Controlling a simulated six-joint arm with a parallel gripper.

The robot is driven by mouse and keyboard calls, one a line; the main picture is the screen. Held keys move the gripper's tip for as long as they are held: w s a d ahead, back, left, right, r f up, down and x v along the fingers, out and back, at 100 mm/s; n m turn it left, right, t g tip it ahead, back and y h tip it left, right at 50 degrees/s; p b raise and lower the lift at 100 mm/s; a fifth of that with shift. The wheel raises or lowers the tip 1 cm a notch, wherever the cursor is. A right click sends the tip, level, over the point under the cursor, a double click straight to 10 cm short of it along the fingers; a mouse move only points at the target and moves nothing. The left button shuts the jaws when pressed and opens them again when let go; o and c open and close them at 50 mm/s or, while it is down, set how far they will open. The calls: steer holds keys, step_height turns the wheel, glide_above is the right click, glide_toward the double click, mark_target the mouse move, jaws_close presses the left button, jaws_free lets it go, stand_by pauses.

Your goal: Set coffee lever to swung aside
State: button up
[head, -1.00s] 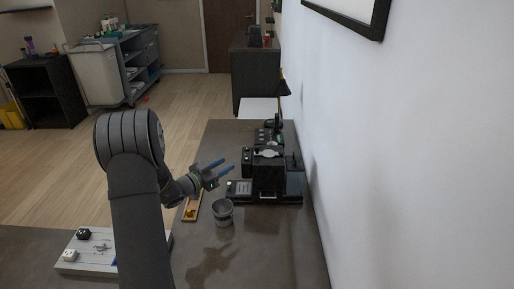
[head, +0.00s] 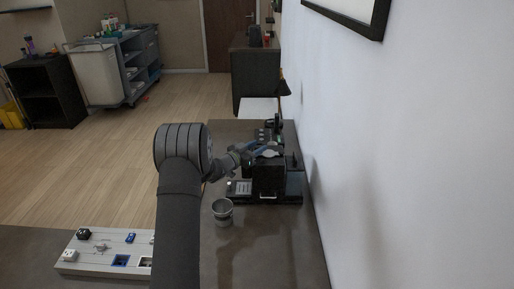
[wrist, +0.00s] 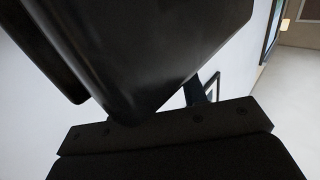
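The black coffee machine (head: 268,182) stands on the counter near the wall. A pale grey lever-like part (head: 270,154) shows on its top in the head view. My gripper (head: 259,148) is at the top of the machine, right beside this part. In the wrist view large dark surfaces fill most of the picture, and the lever cannot be made out there.
A grey metal cup (head: 222,212) stands on the counter in front of the machine. A white board with small switches and sockets (head: 75,262) lies at the lower left, partly behind my arm. The white wall (head: 400,170) borders the machine's right side.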

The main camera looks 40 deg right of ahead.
steer(key=shift+d, duration=0.2)
jaws_close()
